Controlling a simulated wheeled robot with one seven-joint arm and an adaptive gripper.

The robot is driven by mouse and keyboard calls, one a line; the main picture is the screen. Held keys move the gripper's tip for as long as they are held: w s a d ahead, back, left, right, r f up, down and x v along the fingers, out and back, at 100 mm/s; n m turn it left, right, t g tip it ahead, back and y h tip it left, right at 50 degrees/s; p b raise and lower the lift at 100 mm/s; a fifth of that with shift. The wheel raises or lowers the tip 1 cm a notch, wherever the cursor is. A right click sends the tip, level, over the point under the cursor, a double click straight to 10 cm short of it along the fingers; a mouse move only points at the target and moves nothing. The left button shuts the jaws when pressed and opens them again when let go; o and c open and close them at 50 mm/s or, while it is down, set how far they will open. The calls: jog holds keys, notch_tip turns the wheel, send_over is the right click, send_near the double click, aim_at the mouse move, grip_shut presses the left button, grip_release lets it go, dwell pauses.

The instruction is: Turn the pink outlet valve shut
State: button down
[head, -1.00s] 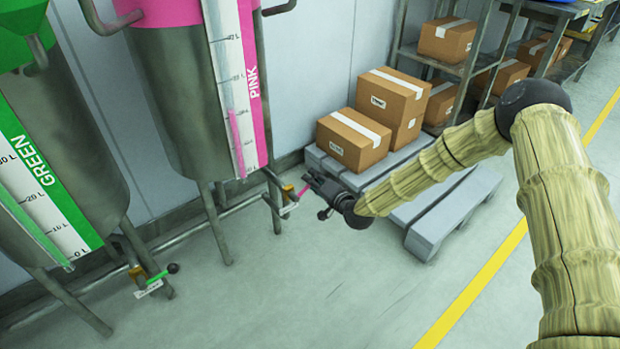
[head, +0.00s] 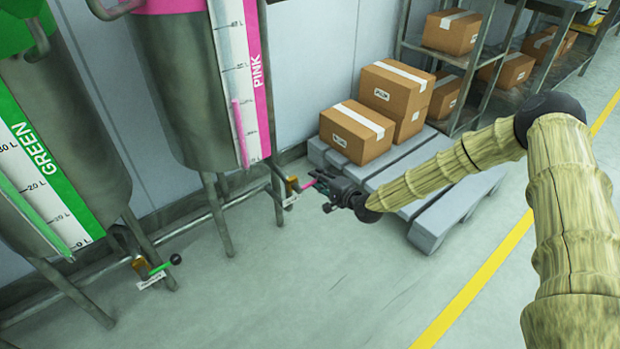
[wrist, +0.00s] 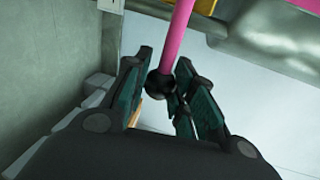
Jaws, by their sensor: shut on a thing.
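The pink outlet valve's lever (head: 306,188) sticks out from the brass valve body (head: 292,184) under the pink drum (head: 196,95). In the wrist view the pink lever (wrist: 179,40) ends in a black ball knob (wrist: 161,85). My gripper (head: 322,184) is at the lever's end, and in the wrist view its jaws (wrist: 162,92) are closed in around the knob. A white tag (head: 290,200) hangs beside the valve body. The far side of the knob is hidden.
The green drum (head: 60,130) with its green-handled valve (head: 160,268) stands to the left. A grey pallet (head: 440,222) with cardboard boxes (head: 357,132) is close behind my gripper. The floor in front is clear.

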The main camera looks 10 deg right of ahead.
jog(key=shift+f, duration=0.1)
dwell(0.4)
jog(key=c, duration=1.1)
grip_release()
jog(key=shift+c, duration=0.2)
jog(key=v, duration=1.2)
